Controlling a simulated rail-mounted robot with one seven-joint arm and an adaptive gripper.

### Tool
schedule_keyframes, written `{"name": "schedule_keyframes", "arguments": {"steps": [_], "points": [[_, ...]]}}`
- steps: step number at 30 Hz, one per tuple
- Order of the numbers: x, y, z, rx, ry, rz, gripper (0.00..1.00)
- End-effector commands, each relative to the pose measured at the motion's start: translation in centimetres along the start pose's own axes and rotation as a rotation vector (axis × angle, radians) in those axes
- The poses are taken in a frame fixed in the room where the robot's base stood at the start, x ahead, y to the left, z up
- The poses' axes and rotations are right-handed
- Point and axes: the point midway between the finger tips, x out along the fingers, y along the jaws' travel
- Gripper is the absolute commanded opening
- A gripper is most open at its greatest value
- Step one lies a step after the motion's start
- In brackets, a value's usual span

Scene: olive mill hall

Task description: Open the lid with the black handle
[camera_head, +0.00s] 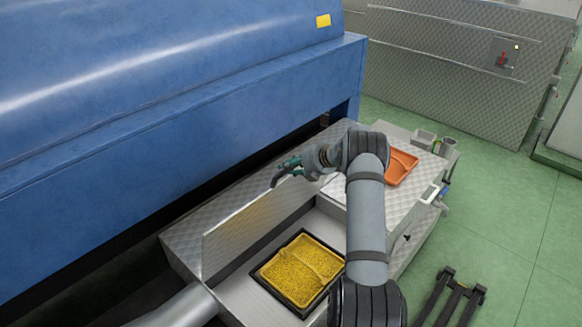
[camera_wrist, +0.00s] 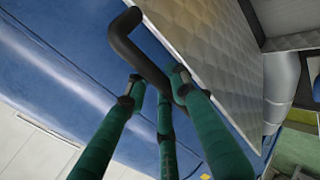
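The quilted metal lid (camera_head: 248,228) stands raised, close to upright, along the far side of an open compartment in the metal bench. My gripper (camera_head: 286,170), with green fingers, is at the lid's upper edge towards the right. In the wrist view my gripper (camera_wrist: 160,85) has its fingertips spread around the lower end of the handle. I cannot tell whether they touch it.
A black-rimmed tray of yellow grains (camera_head: 302,268) sits in the open compartment. An orange tray (camera_head: 401,166) and small containers (camera_head: 424,139) are on the bench to the right. A large blue machine (camera_head: 180,95) rises behind the lid.

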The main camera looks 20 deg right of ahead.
Motion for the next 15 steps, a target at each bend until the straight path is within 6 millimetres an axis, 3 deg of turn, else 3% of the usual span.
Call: {"name": "schedule_keyframes", "arguments": {"steps": [8, 15], "points": [[0.00, -0.10, -0.02, 0.000, 0.001, -0.002, 0.40], [0.00, -0.13, -0.03, 0.000, 0.001, -0.002, 0.40]]}}
